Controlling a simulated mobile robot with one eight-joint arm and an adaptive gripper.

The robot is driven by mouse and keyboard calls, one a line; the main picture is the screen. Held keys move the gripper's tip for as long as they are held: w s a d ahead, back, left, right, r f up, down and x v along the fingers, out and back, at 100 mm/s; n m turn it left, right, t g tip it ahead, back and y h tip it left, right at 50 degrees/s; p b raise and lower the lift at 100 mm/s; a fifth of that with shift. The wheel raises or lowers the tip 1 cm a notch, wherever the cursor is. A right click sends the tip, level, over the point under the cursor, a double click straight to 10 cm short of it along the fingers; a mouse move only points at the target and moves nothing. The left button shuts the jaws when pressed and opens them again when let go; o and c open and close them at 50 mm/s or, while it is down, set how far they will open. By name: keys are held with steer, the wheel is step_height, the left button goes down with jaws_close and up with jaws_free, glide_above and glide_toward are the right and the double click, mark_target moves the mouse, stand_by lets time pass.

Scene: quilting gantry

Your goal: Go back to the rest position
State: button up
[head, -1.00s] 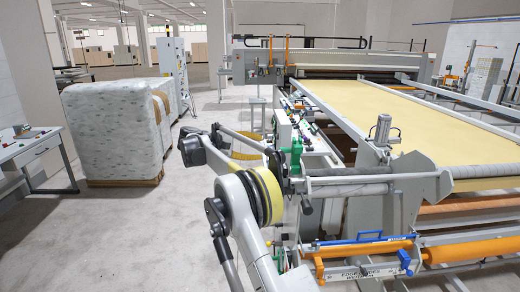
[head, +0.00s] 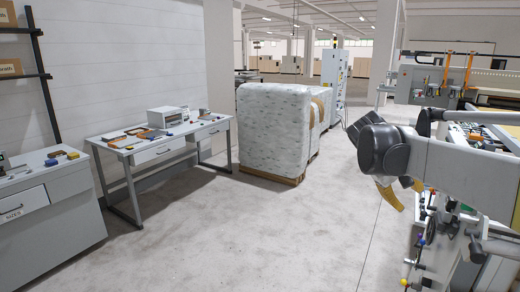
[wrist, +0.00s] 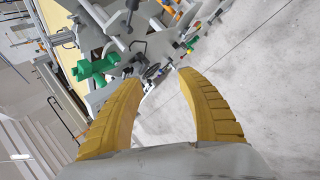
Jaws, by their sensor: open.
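My gripper (wrist: 161,77) shows in the wrist view with its two yellow ridged fingers spread apart. Nothing is between them. Beyond the fingertips are the side of the quilting machine and bare floor. In the head view my gripper (head: 404,197) is at the right, pointing down and partly hidden behind my dark wrist joint. It hangs beside the machine's near side (head: 440,235), apart from the wrapped stack. A green clamp-like part (wrist: 95,68) of the machine shows left of the fingers in the wrist view.
A wrapped stack (head: 272,130) stands on a pallet mid-view. A table (head: 160,150) with small items and a grey cabinet (head: 55,220) line the left wall. The grey floor (head: 240,235) between them and the machine is clear.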

steer(key=s+a+f+m+t+y+b, duration=0.1)
steer(key=s+a+f+y, duration=0.3)
steer(key=s+a+f, duration=0.5)
steer(key=s+a+f+m+t+y+b, duration=0.2)
steer(key=s+a+f, duration=0.8)
steer(key=s, duration=0.5)
steer(key=t+y+b, duration=0.1)
steer(key=y+b, duration=0.1)
steer(key=shift+s+a+b, duration=0.25)
steer(key=shift+s+b, duration=0.05)
steer(key=shift+b, duration=0.05)
steer(key=shift+d, duration=0.15)
